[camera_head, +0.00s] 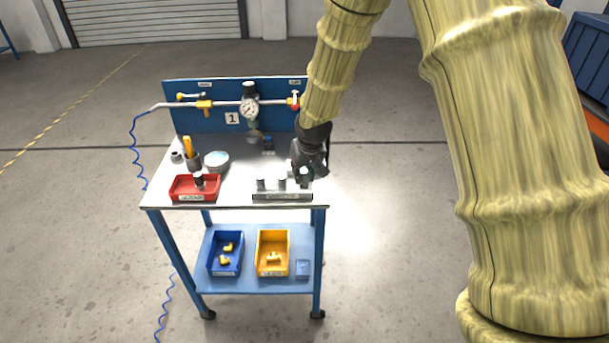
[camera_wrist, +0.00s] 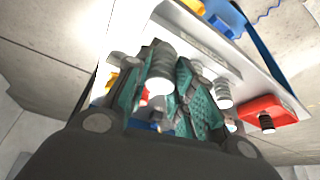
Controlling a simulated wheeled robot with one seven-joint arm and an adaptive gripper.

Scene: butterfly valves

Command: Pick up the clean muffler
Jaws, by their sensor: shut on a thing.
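My gripper (camera_head: 308,172) is at the right end of the light grey muffler rack (camera_head: 283,196) on the cart top. In the wrist view, my gripper (camera_wrist: 166,76) is shut on a pale grey, ribbed muffler (camera_wrist: 160,66) between its teal finger pads. In the head view this muffler is mostly hidden by the gripper, and I cannot tell whether it is clear of the rack. Other grey mufflers (camera_head: 261,184) stand in the rack; one also shows in the wrist view (camera_wrist: 223,93). A dark muffler (camera_head: 199,180) is in the red tray (camera_head: 180,191).
A blue back panel (camera_head: 215,122) carries a pipe, a gauge (camera_head: 249,108) and yellow-handled valves. A round container (camera_head: 216,161) and a cup with a yellow-handled item (camera_head: 190,154) stand at left. The lower shelf holds a blue bin (camera_head: 211,262) and a yellow bin (camera_head: 261,260).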

